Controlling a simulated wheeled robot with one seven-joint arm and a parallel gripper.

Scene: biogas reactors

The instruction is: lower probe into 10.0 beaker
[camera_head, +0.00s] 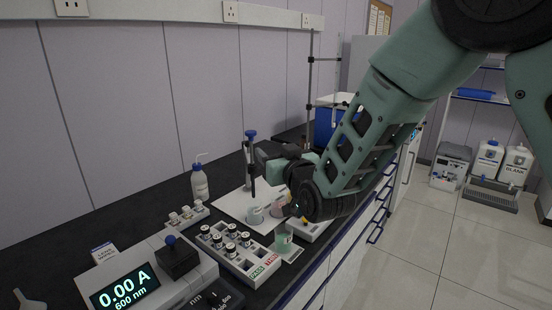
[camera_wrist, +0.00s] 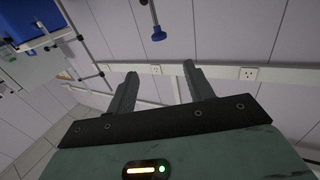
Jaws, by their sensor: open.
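The probe (camera_head: 251,134) shows in the head view as an upright dark rod with a blue cap, above the white mat. In the wrist view, a hanging rod with a blue end (camera_wrist: 158,34), likely the probe, is ahead of my fingertips. My gripper (camera_head: 260,156) is beside the probe's upper part; its open fingers (camera_wrist: 160,69) hold nothing. Contact with the probe cannot be told. Below are a bluish-grey beaker (camera_head: 255,215), a pink beaker (camera_head: 278,209) partly hidden by my wrist, and a green beaker (camera_head: 283,240) nearer the front. I cannot read which is 10.0.
A white vial rack (camera_head: 240,262) and a photometer (camera_head: 125,290) reading 0.00 A stand in front. A wash bottle (camera_head: 199,184) stands by the wall. A tall stand (camera_head: 310,90) and blue box (camera_head: 325,128) are behind.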

